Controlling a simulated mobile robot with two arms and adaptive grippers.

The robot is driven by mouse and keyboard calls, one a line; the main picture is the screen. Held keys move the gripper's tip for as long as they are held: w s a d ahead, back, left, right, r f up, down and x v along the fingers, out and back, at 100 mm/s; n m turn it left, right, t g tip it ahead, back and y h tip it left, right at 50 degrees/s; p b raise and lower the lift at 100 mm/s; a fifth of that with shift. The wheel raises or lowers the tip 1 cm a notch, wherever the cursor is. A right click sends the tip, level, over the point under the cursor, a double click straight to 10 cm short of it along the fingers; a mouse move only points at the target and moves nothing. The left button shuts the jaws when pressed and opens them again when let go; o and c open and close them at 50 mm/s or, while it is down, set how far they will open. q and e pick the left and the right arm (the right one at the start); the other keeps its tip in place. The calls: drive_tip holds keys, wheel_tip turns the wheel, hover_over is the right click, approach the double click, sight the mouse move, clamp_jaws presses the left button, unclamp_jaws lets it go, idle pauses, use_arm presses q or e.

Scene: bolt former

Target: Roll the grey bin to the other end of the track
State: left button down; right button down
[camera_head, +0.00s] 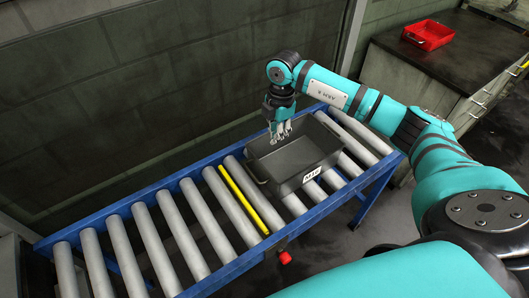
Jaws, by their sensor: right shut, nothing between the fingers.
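The grey bin (302,158) is a dark, open-topped box with a white label on its near side. It rests upright on the roller track (183,236), toward the right end. The track has a blue frame and grey rollers. My right gripper (274,141) is shut and empty, pointing down at the bin's far left rim. I cannot tell whether the fingers touch the rim. The bin looks empty inside. My left gripper is not in view.
A yellow bar (243,200) lies across the track just left of the bin. The rollers to its left are clear. A red knob (285,257) sits at the near side. A dark wall runs behind. A cabinet (440,65) with a red tray (428,35) stands at right.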

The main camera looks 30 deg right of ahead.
drive_tip(key=shift+h, duration=0.3)
drive_tip(key=f, duration=0.3)
drive_tip(key=d+f+p, duration=0.1)
drive_tip(key=f, duration=0.5)
drive_tip(key=shift+s+d+p, duration=0.15)
drive_tip(key=shift+p, duration=0.25)
drive_tip(key=a+p, duration=0.1)
drive_tip(key=a, duration=0.2)
drive_tip(key=shift+s+f, duration=0.1)
drive_tip(key=shift+f, duration=0.05)
drive_tip(key=shift+s+a+p, duration=0.1)
drive_tip(key=shift+a+p, duration=0.25)
drive_tip(key=shift+a, duration=0.15)
drive_tip(key=shift+f, duration=0.1)
